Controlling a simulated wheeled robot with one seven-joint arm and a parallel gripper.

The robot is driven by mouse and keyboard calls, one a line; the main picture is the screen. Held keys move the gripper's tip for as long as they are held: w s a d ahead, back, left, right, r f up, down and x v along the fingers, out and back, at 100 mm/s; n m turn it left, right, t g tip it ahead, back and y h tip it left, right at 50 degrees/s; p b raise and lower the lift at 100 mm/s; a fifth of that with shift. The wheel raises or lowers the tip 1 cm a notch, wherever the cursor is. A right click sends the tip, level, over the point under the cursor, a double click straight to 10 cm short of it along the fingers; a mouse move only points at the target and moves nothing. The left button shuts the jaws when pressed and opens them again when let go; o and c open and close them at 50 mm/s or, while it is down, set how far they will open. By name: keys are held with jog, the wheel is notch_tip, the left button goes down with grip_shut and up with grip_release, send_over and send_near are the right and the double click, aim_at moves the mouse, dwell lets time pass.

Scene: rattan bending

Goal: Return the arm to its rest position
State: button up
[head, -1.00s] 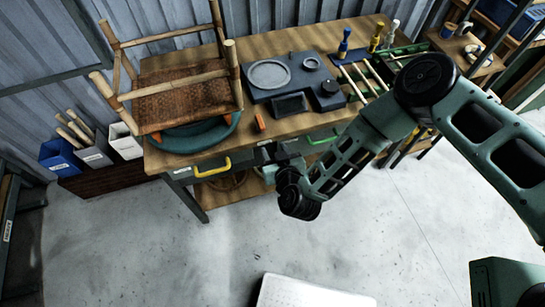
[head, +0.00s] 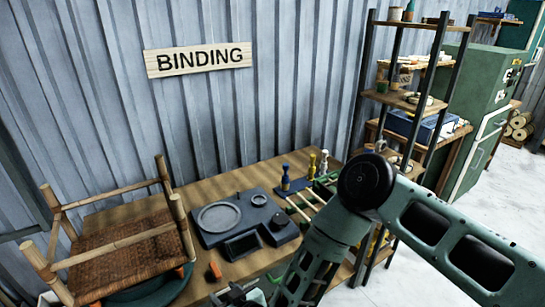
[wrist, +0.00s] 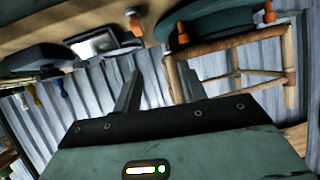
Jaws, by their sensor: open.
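My arm reaches in from the right in the head view, with its elbow in front of the workbench (head: 330,165) and its forearm slanting down to the left. My gripper (head: 235,293) is at the bottom edge there, close to the bench's front edge and an orange clamp (head: 215,270); most of it is cut off. In the wrist view my gripper (wrist: 159,70) has its two dark fingers apart, with nothing between them. A rattan stool frame (wrist: 232,78) shows beyond the right finger; it also stands at the bench's left end in the head view (head: 125,245).
A dark machine with a round plate (head: 220,217) sits mid-bench. Small bottles (head: 312,162) and a green tray of rods (head: 305,205) are right of it, near my elbow. Shelves (head: 410,100) and a green cabinet (head: 475,120) stand at the right. Bare floor (head: 440,250) shows beside my arm.

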jog(key=s+d+r+n+g+h+b, duration=0.1)
jog(key=s+d+r+n+g+b, duration=0.15)
jog(key=r, duration=0.35)
jog(key=s+d+r+n+g+b, duration=0.1)
jog(key=s+d+r+g+b, duration=0.15)
jog(key=r+g, duration=0.2)
jog(key=s+d+r+m+g+h+b, duration=0.1)
jog(key=s+d+r+h+b, duration=0.2)
jog(key=s+d, duration=0.4)
jog(key=s+d+r+m+g+h+b, duration=0.1)
jog(key=s+d+r, duration=0.4)
jog(key=d, duration=0.9)
jog(key=s+m+h+b, duration=0.1)
jog(key=s+h+b, duration=0.1)
jog(key=shift+s+d+r+g+h, duration=0.2)
jog(key=shift+d+r+g+h, duration=0.1)
jog(key=shift+d+h, duration=0.1)
jog(key=shift+c, duration=0.3)
